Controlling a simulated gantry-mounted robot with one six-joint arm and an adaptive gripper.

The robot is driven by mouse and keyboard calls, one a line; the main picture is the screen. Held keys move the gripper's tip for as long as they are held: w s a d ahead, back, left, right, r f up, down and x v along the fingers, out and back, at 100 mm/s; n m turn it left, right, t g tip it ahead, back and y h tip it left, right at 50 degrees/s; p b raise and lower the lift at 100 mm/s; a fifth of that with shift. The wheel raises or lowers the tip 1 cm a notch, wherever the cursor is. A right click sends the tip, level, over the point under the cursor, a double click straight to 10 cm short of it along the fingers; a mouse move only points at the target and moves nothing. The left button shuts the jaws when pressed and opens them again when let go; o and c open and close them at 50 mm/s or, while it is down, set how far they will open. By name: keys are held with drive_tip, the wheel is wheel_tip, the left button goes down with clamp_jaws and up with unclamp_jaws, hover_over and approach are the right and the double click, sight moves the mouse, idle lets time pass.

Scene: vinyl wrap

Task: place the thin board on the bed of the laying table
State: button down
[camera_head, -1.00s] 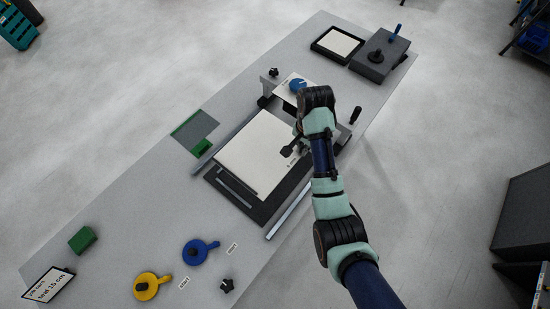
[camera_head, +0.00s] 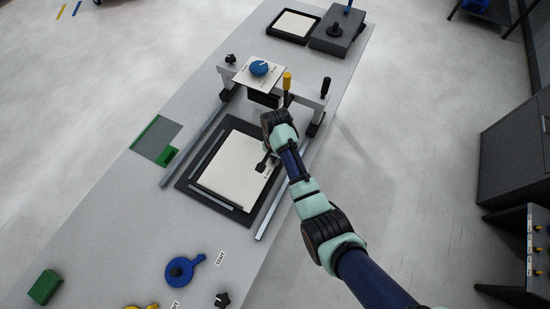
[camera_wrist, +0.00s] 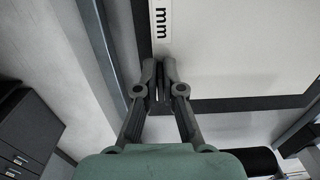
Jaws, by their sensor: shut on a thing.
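The thin board (camera_head: 232,170) is cream coloured with printed text along its right edge. It lies flat over the dark bed (camera_head: 238,216) of the laying table, inside the dark border. I cannot tell whether it touches the bed all over. My gripper (camera_head: 263,162) is at the board's right edge. In the wrist view my gripper (camera_wrist: 160,66) has its fingers close together at the edge of the board (camera_wrist: 240,50), next to the printed "mm". The fingers are shut on that edge. The dark bed border (camera_wrist: 255,103) shows beside it.
Metal rails (camera_head: 195,145) flank the bed. A bridge with a blue knob (camera_head: 259,68) and upright handles stands behind it. A blue round tool (camera_head: 180,270) and another green block (camera_head: 45,287) are at the front.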

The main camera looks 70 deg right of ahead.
drive_tip(key=shift+f, duration=0.95)
drive_tip(key=c, duration=1.3)
unclamp_jaws()
wheel_tip(320, 180, up, 12)
drive_tip(key=p, duration=0.2)
